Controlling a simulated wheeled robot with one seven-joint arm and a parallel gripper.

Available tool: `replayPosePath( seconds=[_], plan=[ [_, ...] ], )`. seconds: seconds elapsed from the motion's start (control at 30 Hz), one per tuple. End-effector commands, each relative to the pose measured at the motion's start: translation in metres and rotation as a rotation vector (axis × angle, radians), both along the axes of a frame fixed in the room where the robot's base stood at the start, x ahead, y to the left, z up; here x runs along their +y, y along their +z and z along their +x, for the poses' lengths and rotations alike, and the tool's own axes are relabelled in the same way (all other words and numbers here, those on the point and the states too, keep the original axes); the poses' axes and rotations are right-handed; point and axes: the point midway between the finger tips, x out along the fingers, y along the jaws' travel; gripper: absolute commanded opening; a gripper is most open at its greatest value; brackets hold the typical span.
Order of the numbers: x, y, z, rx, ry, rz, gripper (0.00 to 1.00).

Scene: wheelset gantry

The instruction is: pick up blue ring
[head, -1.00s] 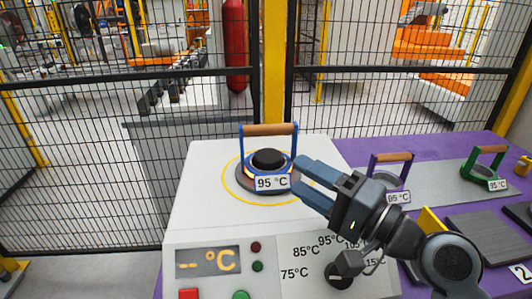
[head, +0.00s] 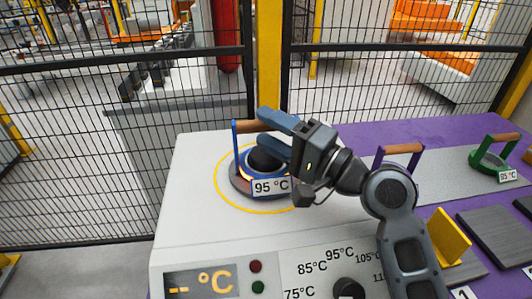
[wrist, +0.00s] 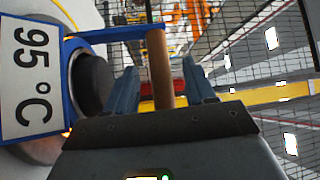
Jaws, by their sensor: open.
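The blue ring (head: 236,160) sits on the round heater of the white machine, around its black centre knob (head: 266,158). It carries a "95 °C" label and a blue frame with a brown wooden handle (head: 250,126) on top. In the wrist view the handle (wrist: 159,66) lies between the two blue-grey fingers. My gripper (head: 268,127) is open, its fingers on either side of the handle. It also shows in the wrist view (wrist: 160,88). The right part of the handle is hidden behind my gripper in the head view. I cannot tell whether a finger touches it.
The white machine (head: 190,215) has a display, buttons and a temperature dial at the front. To the right, a purple table (head: 450,130) bears a purple-framed ring (head: 404,149) and a green-framed ring (head: 496,152). A black mesh fence (head: 130,160) with a yellow post stands behind.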

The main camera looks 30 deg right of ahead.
Motion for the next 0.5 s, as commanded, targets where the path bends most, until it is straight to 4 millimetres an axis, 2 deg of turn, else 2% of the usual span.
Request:
replayPosePath(
  seconds=[0.17,0.43,0.5],
  plan=[
    [0.009,0.004,0.016,-0.001,0.002,0.0,0.54],
    [0.009,0.003,0.018,0.0,0.0,0.0,0.54],
    [0.009,0.003,0.018,0.0,0.0,-0.001,0.48]
  ],
)
